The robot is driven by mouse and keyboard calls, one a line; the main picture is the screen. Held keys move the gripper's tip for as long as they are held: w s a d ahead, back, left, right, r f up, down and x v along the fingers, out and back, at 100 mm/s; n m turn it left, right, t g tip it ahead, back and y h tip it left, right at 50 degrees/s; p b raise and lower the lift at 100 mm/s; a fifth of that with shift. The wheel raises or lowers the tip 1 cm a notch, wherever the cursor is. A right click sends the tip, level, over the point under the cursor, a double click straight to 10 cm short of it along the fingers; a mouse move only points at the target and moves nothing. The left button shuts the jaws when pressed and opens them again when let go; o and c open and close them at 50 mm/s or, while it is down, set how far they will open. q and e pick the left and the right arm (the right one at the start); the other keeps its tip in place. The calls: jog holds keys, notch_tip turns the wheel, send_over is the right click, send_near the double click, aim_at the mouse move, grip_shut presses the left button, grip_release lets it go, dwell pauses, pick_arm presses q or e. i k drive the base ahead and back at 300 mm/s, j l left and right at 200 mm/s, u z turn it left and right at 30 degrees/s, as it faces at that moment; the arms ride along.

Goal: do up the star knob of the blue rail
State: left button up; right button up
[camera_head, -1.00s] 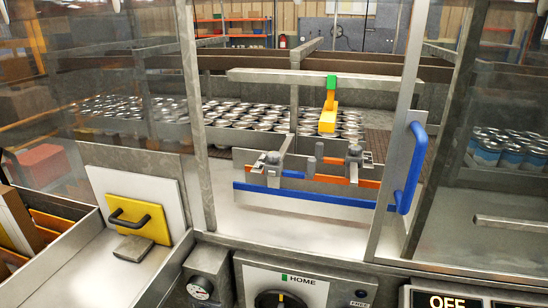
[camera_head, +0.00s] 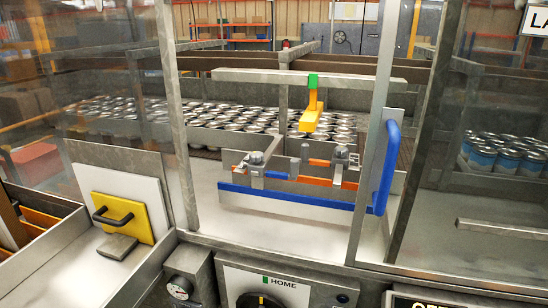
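The blue rail (camera_head: 290,201) runs along the lower front of the metal guide assembly behind the framed opening. An orange rail (camera_head: 314,181) sits just above and behind it. Two grey clamp brackets with knobs stand on the assembly, a left knob (camera_head: 257,158) and a right knob (camera_head: 341,152). They are too small to tell which is the star knob of the blue rail or how tight it is. Neither of my grippers is in view.
A blue door handle (camera_head: 387,168) stands upright at the opening's right post. A yellow lever (camera_head: 311,112) hangs from the crossbar. Many cans (camera_head: 235,117) fill the conveyor behind. A yellow plate with a black handle (camera_head: 121,215) leans at left. A control panel with a dial (camera_head: 262,300) is below.

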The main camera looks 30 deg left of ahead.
aim_at(256, 156)
jog(key=l+u, duration=0.1)
jog(key=u, duration=0.4)
jog(key=l+u, duration=0.1)
jog(key=u, duration=0.35)
jog(key=l+u, duration=0.15)
jog(key=u, duration=0.35)
